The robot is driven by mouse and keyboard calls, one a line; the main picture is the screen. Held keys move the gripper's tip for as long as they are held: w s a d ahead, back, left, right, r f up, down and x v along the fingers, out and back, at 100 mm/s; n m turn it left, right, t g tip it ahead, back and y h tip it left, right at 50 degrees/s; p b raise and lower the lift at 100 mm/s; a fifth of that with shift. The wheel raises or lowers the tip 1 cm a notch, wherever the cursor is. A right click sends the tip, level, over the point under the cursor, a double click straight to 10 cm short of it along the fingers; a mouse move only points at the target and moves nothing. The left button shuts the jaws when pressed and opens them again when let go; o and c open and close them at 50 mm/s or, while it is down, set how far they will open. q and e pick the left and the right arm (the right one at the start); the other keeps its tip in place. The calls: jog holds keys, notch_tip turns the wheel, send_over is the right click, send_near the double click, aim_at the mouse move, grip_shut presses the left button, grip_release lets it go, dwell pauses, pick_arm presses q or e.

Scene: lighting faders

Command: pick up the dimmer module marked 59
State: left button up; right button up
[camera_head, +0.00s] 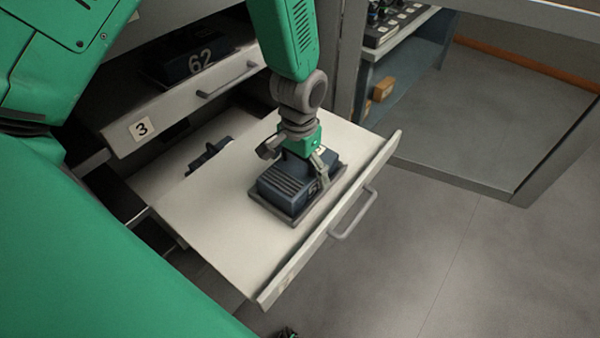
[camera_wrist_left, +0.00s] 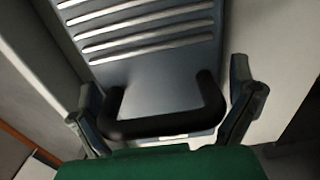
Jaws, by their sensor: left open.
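A dark blue dimmer module (camera_head: 290,188) with a ribbed top sits on a pulled-out white drawer shelf (camera_head: 215,215). A white digit that looks like a 5 shows on its side; the rest of the marking is hidden by my gripper. My left gripper (camera_head: 297,160) is open, right over the module's handle end. In the left wrist view the module's ribbed top (camera_wrist_left: 145,30) and its black handle (camera_wrist_left: 165,122) lie between the two open fingers (camera_wrist_left: 168,112). I cannot tell whether the fingers touch the module. My right gripper is not in view.
A shelf marked 3 (camera_head: 142,128) above holds a dark module marked 62 (camera_head: 190,62). The pulled-out drawer has a front lip and a grey handle (camera_head: 354,214). Open grey floor (camera_head: 430,260) lies in front.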

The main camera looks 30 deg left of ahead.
pick_arm(q)
jog(key=c, duration=1.5)
jog(key=shift+r, duration=0.15)
